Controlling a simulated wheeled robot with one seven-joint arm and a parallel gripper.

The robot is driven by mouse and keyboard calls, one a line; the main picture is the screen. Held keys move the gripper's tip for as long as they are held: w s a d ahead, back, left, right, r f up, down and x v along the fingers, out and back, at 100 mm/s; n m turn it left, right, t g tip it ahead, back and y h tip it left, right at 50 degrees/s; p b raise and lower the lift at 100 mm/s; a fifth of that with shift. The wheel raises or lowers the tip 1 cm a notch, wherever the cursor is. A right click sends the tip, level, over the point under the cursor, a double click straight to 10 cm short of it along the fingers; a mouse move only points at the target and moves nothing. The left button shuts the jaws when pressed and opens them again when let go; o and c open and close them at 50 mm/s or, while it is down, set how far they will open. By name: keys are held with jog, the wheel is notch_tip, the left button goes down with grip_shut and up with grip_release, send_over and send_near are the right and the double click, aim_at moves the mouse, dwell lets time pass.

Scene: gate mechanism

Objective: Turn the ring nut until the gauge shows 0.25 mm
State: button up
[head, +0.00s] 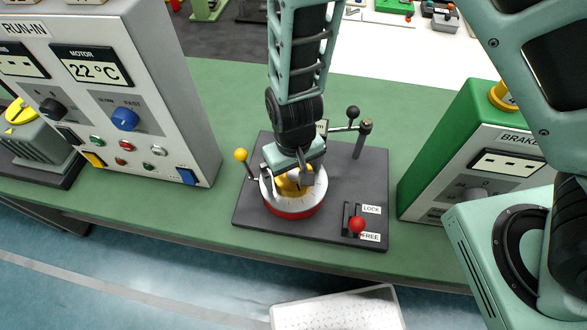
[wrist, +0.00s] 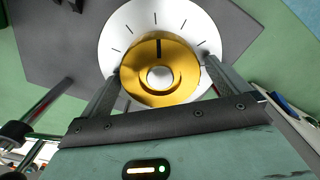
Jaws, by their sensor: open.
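A gold ring nut (wrist: 155,52) with a silver centre and one dark index line sits on a white dial (wrist: 117,30) with black tick marks. In the head view the ring nut (head: 289,189) is partly hidden by my gripper; the dial (head: 311,198) has a red lower rim. My gripper (head: 290,180) is over the nut from above. In the wrist view my gripper (wrist: 160,70) is open, one finger on each side of the nut; whether they touch it I cannot tell. The brake box's display (head: 506,163) shows only dashes. No 0.25 mm reading is visible.
The dark base plate (head: 330,230) carries a yellow-knobbed lever (head: 241,156) at left, a black-knobbed arm (head: 352,113) behind, and a red-knobbed lever (head: 356,225) beside the LOCK and FREE labels. The run-in box (head: 190,120) stands left, the green brake box (head: 440,140) right.

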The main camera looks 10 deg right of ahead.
jog(key=c, duration=0.9)
jog(key=shift+m, duration=0.4)
jog(key=m+p, duration=0.1)
jog(key=m, duration=0.2)
jog(key=shift+r+p, duration=0.1)
jog(key=shift+p, duration=0.2)
jog(key=m+p, duration=0.1)
jog(key=m, duration=0.4)
jog(key=shift+p, duration=0.3)
jog(key=m+p, duration=0.2)
jog(key=m, duration=0.3)
jog(key=shift+m+p, duration=0.75)
jog(key=shift+m, duration=1.25)
